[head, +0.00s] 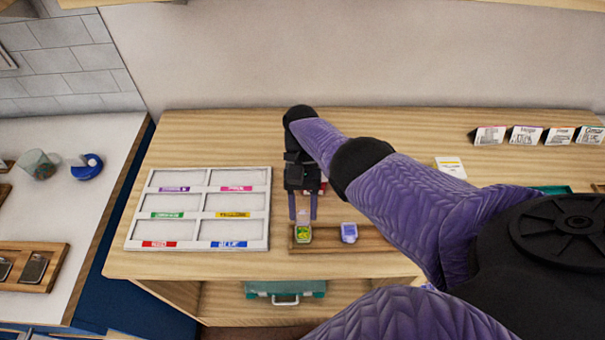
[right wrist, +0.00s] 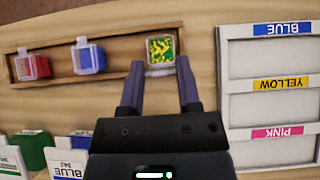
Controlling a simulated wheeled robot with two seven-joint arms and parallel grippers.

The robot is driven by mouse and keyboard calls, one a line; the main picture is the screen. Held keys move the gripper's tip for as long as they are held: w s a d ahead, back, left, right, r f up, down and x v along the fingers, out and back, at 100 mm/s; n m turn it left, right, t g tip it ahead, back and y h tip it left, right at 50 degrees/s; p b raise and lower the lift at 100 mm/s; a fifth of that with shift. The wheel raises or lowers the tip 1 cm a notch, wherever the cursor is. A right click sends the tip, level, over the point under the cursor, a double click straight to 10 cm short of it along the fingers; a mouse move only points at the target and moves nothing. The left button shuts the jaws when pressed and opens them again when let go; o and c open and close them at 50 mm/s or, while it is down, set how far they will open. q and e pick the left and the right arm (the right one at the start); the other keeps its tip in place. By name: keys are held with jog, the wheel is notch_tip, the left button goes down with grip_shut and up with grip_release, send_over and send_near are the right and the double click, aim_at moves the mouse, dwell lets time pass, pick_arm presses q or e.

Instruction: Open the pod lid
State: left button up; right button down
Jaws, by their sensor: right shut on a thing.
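A small clear pod (head: 303,233) with green and yellow beads sits at the left end of a wooden tray (head: 380,243). It also shows in the right wrist view (right wrist: 160,48), between and just beyond my fingertips. My right gripper (head: 302,217) is shut on the pod's lid, a pale translucent edge (right wrist: 160,68) at the pod's near side. How far the lid is raised cannot be told. A blue pod (head: 349,232) stands to the right in the tray. A red pod (right wrist: 33,66) shows in the wrist view; my arm hides it in the head view. My left gripper is not in view.
A white sorting board (head: 130,240) with colour-labelled compartments lies left of my gripper. Green and blue boxes (right wrist: 32,150) stand near the gripper in the wrist view. Folded cards (head: 525,135) stand at the back right. A teal case (head: 285,290) sits on the shelf below.

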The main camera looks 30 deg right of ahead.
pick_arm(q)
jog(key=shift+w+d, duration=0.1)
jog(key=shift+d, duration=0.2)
pick_arm(e)
jog(key=shift+c, duration=1.4)
grip_release()
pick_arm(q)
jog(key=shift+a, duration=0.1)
pick_arm(e)
jog(key=shift+r, duration=0.15)
pick_arm(q)
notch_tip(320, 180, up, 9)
jog(key=p, duration=0.8)
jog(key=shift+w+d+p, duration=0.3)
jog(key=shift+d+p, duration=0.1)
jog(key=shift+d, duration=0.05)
pick_arm(e)
notch_tip(320, 180, up, 10)
jog(key=shift+f, duration=0.2)
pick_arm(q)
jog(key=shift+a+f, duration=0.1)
